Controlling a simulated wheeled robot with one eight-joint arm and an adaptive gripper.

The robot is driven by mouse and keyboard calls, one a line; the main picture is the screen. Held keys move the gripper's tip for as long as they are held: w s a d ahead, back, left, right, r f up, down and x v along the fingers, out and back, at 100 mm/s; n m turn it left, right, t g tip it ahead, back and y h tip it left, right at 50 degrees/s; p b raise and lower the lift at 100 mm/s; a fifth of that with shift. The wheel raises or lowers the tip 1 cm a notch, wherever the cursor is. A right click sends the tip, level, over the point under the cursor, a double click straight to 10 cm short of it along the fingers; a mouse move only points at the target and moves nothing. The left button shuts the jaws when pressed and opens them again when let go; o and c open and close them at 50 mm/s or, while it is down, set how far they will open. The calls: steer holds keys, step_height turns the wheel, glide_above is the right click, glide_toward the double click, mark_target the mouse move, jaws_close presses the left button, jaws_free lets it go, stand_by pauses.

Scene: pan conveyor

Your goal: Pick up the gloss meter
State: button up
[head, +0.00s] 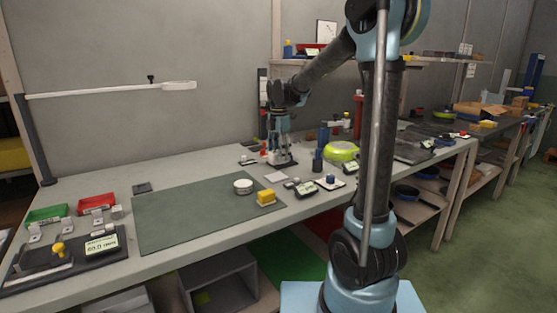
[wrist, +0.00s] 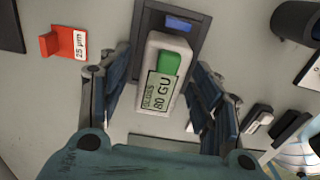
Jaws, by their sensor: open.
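The gloss meter (wrist: 160,104) shows in the wrist view as a white rounded block with a green patch and a display reading "GLOSS 80 GU". Its far end lies over a dark blue-grey holder (wrist: 203,20). My gripper (wrist: 158,78) is open, with one blue finger on each side of the meter; gaps show between fingers and meter. In the head view my gripper (head: 280,157) points down low over the back middle of the bench, and the meter there is mostly hidden by the fingers.
A red block labelled "25 µm" (wrist: 62,44) lies left of the meter in the wrist view. Small dark devices (wrist: 258,118) lie to the right. In the head view, the green mat (head: 180,215) carries a white round tin (head: 243,187) and a yellow block (head: 266,197).

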jaws_close()
stand_by(0.3)
